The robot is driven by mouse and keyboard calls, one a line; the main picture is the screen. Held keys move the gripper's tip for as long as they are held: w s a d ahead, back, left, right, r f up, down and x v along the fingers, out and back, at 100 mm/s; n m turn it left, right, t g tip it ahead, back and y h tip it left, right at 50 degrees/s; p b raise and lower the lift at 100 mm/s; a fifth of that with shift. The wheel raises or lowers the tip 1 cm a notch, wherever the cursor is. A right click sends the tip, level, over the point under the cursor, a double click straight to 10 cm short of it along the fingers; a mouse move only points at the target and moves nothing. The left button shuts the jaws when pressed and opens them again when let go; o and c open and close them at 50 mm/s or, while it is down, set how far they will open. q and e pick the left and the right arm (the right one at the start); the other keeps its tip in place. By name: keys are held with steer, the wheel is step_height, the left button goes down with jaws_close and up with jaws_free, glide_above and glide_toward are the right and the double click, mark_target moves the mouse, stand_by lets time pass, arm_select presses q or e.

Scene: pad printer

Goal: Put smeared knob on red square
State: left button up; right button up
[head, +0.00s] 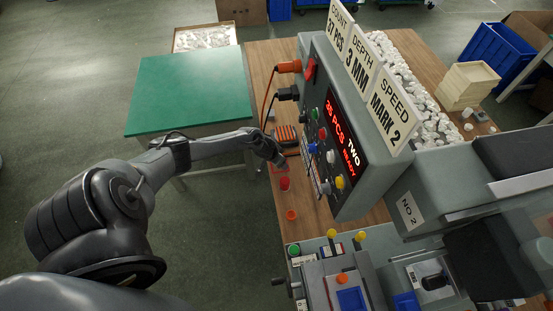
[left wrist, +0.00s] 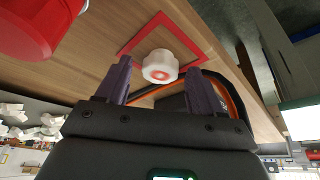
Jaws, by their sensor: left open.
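The smeared knob (left wrist: 160,66) is white with a red smear on its face. In the left wrist view it sits on the wooden tabletop, within the red square outline (left wrist: 127,47); its lower part overlaps the near side of the outline in the picture. My left gripper (left wrist: 159,76) is open, with one dark finger on each side of the knob near its tips. I see no finger clearly touching it. In the head view my left gripper (head: 279,162) is low over the table beside the control box and hides most of the knob and square. My right gripper is not in view.
A red cylindrical thing (left wrist: 33,22) stands close by in the left wrist view. In the head view a red piece (head: 285,184) and an orange piece (head: 291,215) are nearby. The grey control box (head: 345,130) stands to the right. A green table (head: 190,90) is clear.

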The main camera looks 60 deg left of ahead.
arm_select(q)
steer(key=p+v, duration=0.4)
steer(key=v, duration=0.7)
steer(key=s+d+r+m+t, duration=0.1)
steer(key=s+d+m, duration=0.1)
steer(key=d, duration=0.9)
steer(key=s+d+r+m, duration=0.2)
steer(key=d, duration=1)
steer(key=s+d+r, duration=0.4)
steer(key=s+r, duration=0.1)
steer(key=r, duration=0.1)
steer(key=s+d+r+m+g+h, duration=0.1)
steer(key=s+d+r, duration=0.3)
steer(key=r, duration=0.3)
steer(key=shift+s+g, duration=0.3)
steer(key=shift+s, duration=0.55)
steer(key=shift+r, duration=0.15)
